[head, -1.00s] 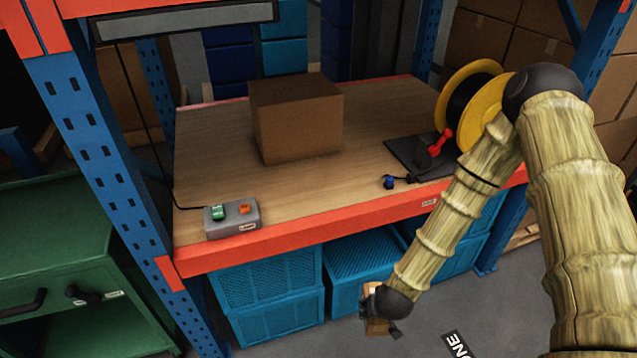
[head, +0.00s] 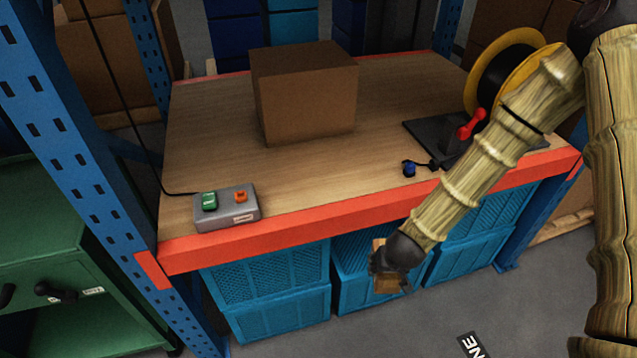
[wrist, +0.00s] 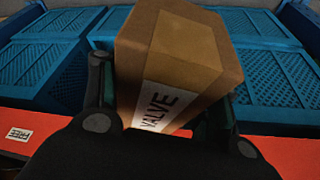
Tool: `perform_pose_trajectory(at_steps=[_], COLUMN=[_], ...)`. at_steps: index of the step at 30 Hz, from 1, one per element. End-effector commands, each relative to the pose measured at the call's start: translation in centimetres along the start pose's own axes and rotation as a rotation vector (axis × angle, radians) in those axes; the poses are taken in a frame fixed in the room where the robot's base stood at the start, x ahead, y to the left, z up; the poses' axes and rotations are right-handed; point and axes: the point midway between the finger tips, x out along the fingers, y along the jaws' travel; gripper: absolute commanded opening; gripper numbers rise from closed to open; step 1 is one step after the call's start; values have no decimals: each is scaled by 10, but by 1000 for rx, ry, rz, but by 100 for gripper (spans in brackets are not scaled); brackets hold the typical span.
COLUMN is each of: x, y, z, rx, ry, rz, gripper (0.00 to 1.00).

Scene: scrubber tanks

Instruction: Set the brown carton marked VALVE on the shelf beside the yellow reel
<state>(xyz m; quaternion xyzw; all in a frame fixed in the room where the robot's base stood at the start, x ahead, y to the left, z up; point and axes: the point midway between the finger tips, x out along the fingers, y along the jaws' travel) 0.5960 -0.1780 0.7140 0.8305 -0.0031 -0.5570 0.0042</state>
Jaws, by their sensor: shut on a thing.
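The brown carton marked VALVE (wrist: 178,60) is between the fingers of my gripper (wrist: 165,110), its white label facing the wrist camera. In the head view my gripper (head: 391,272) is shut on the small carton (head: 388,284), below and in front of the shelf's orange front edge; my arm hides part of it. The wooden shelf (head: 300,170) is in the middle of the head view. The yellow reel (head: 528,50) with a black core stands at its back right, partly hidden by my arm.
A large brown box (head: 305,95) stands on the shelf. A grey button box (head: 226,208) sits front left. A dark plate with a red lever (head: 471,125) and a blue-ended cable (head: 409,169) lie right. Blue crates (head: 265,290) stand below. Bare wood lies between box and plate.

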Motion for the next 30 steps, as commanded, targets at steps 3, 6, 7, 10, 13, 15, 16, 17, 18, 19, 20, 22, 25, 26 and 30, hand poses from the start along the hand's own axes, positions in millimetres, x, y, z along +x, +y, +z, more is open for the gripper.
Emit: perform_pose_trajectory(at_steps=[3,6,7,10,13,15,16,17,18,19,20,22,25,26,30], x=[5,4,4,5,2,2,2,1,2,2,2,2,2,1,0], y=[0,0,-1,-2,-4,-5,-5,-6,-6,-6,-6,-6,-6,-6,-5], z=[-2,-4,-5,-6,-8,-9,-9,-9,-9,-9,-9,-9,-9,-9,-10], rx=[2,2,2,0,0,1,0,0,1,0,0,1,0,0,-13], ry=[3,6,6,12,17,19,20,21,21,22,23,22,22,21,18], rz=[-3,-5,-6,-10,-16,-17,-18,-20,-20,-21,-21,-22,-23,-23,-27], gripper=[28,28,28,28,28,28,28,28,28,28,28,28,28,28,28])
